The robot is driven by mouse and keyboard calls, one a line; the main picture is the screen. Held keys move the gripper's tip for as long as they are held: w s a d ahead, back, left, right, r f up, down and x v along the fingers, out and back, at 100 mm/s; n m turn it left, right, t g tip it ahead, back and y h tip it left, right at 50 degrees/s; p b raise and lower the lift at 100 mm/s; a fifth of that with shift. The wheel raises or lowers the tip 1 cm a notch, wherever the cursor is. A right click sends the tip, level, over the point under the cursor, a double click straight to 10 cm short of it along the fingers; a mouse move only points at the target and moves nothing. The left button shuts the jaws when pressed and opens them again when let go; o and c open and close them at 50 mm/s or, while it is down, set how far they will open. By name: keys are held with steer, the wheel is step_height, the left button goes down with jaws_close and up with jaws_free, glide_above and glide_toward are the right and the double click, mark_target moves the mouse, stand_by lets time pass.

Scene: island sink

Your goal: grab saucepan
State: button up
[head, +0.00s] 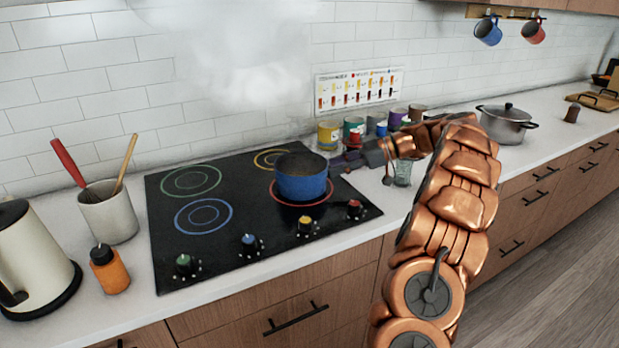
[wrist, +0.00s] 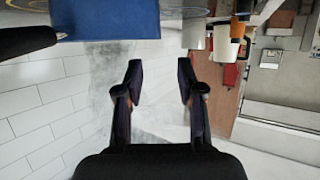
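The blue saucepan (head: 301,184) stands upright on the red-ringed burner at the right of the black cooktop. My gripper (head: 345,161) is just right of it, towards the wall side. In the wrist view, my gripper (wrist: 160,88) has its two dark fingers apart with nothing between them. Part of the blue saucepan (wrist: 110,22) shows at the top of that view, apart from the fingers. A black bar (wrist: 26,40), which looks like the saucepan's handle, lies left of the fingers there. In the head view the handle cannot be told apart from my dark gripper.
Several colored cans (head: 329,134) stand behind my gripper, and a glass (head: 402,173) is under my arm. A steel pot (head: 506,122) is further right. A utensil crock (head: 108,213), orange bottle (head: 110,270) and kettle (head: 30,255) stand left. Steam hangs above the cooktop (head: 215,255).

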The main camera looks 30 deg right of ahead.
mark_target(302, 177)
steer(key=shift+p+x, duration=1.85)
steer(key=shift+x, duration=4)
steer(key=shift+w+d, duration=0.15)
jaws_close()
